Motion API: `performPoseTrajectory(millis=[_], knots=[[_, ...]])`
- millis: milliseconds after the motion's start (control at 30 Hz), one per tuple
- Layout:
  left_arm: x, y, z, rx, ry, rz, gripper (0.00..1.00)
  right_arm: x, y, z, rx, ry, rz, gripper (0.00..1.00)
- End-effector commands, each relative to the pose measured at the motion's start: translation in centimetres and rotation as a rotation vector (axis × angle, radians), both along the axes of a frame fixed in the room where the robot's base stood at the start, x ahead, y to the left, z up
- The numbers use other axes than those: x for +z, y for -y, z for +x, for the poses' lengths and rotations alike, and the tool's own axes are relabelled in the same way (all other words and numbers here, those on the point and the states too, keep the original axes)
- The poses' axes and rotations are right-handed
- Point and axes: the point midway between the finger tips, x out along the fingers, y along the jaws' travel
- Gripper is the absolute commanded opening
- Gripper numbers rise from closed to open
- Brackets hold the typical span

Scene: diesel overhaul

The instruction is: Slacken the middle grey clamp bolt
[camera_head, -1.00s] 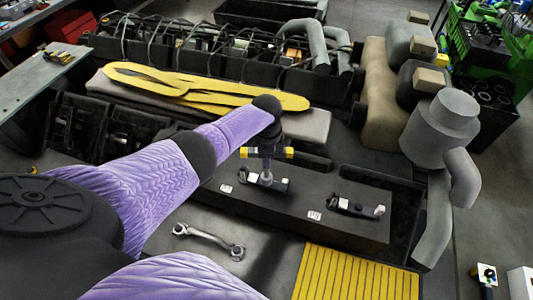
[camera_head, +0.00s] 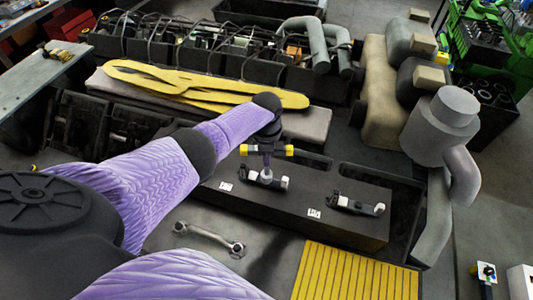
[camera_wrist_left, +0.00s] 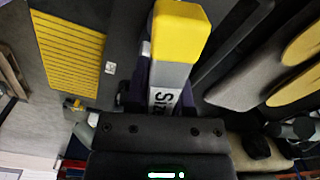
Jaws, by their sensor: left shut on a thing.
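My left gripper (camera_head: 267,148) is shut on a T-handled tool (camera_head: 289,150) with yellow ends, whose crossbar lies level. In the left wrist view, a yellow end and a grey lettered face of the tool (camera_wrist_left: 180,40) are close up. The tool's pale lower end stands upright over the middle clamp (camera_head: 277,182), a dark bar with a white end block on the black block. The grey bolt there is hidden under the tool's end, so I cannot tell how they seat. Another clamp (camera_head: 345,204) lies to the right. My right gripper is not in view.
The clamps sit on a long black block (camera_head: 300,207) with small white labels. A grey wrench (camera_head: 210,238) lies in front, beside a yellow ribbed mat (camera_head: 350,275). Yellow gaskets (camera_head: 200,88) lie behind. Large grey pipework (camera_head: 440,130) stands at the right.

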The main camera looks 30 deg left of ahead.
Motion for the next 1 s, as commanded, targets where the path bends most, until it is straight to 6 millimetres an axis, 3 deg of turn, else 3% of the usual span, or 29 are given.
performPoseTrajectory(millis=[533,800,1000], knots=[[0.1,0.0,0.0,0.0,0.001,0.0,0.0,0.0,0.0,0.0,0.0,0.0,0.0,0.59],[2.3,0.0,0.0,0.0,0.001,0.0,0.0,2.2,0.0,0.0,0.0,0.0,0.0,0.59],[3.4,0.0,0.1,-0.001,0.001,0.0,0.0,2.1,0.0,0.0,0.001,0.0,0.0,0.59]])
